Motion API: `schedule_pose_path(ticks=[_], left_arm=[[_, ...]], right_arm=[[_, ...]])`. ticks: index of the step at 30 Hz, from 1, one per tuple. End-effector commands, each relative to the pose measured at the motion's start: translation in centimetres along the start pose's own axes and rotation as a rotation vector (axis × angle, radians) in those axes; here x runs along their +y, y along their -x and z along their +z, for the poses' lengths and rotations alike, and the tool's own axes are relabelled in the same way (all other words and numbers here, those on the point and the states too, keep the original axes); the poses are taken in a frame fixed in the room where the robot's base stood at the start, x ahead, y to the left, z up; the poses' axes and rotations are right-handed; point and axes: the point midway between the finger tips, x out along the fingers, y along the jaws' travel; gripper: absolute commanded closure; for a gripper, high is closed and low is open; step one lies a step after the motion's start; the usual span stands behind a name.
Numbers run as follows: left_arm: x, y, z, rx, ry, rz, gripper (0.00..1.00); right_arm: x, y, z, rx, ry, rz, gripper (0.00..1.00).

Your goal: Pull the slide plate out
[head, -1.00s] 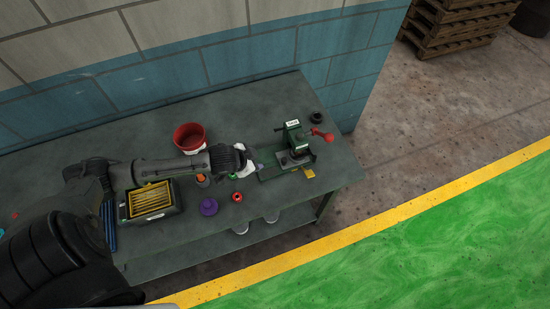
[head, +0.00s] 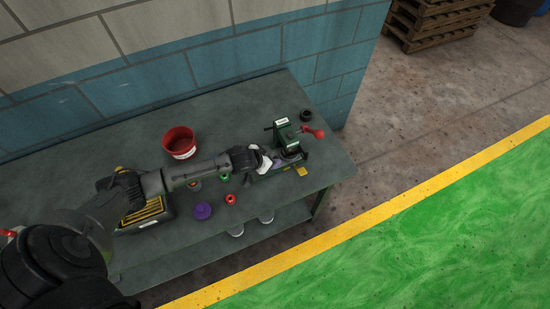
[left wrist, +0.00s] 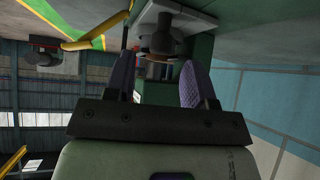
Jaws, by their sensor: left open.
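The green machine (head: 286,136) with a white label and red-knobbed lever (head: 314,132) stands near the bench's right end. A light grey plate (head: 291,155) lies low in it, with a yellow tab (head: 301,171) at its front; I cannot tell for sure which part is the slide plate. My left gripper (head: 264,162) is at the machine's left side. In the left wrist view my left gripper (left wrist: 160,80) is open, its two fingers on either side of a green part. A grey round part (left wrist: 162,42) on a pale plate (left wrist: 185,10) shows beyond the fingertips. My right gripper is out of view.
The bench (head: 330,172) also holds a red bucket (head: 179,142), a purple round piece (head: 203,211), a red ring (head: 230,199), a green ring (head: 224,178), a black ring (head: 306,115) and a black-and-yellow case (head: 147,215). A block wall (head: 250,60) stands behind.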

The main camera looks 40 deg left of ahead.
Motion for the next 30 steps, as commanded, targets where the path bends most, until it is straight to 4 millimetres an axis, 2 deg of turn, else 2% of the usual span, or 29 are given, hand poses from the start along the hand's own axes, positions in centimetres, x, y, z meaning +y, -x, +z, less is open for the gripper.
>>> schedule_pose_path(ticks=[3, 9, 21, 30], left_arm=[[0.0, -1.5, 0.0, 0.0, 0.001, -0.001, 0.5], [0.0, -2.7, 0.0, 0.0, -0.001, 0.0, 0.5], [0.0, -3.0, 0.0, -0.001, -0.001, 0.0, 0.51], [0.0, -2.9, 0.0, -0.001, -0.001, 0.0, 0.8]], right_arm=[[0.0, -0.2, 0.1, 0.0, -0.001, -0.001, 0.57], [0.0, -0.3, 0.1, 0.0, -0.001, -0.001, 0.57], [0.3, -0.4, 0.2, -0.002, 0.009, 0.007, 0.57], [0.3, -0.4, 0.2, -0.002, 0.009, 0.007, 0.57]])
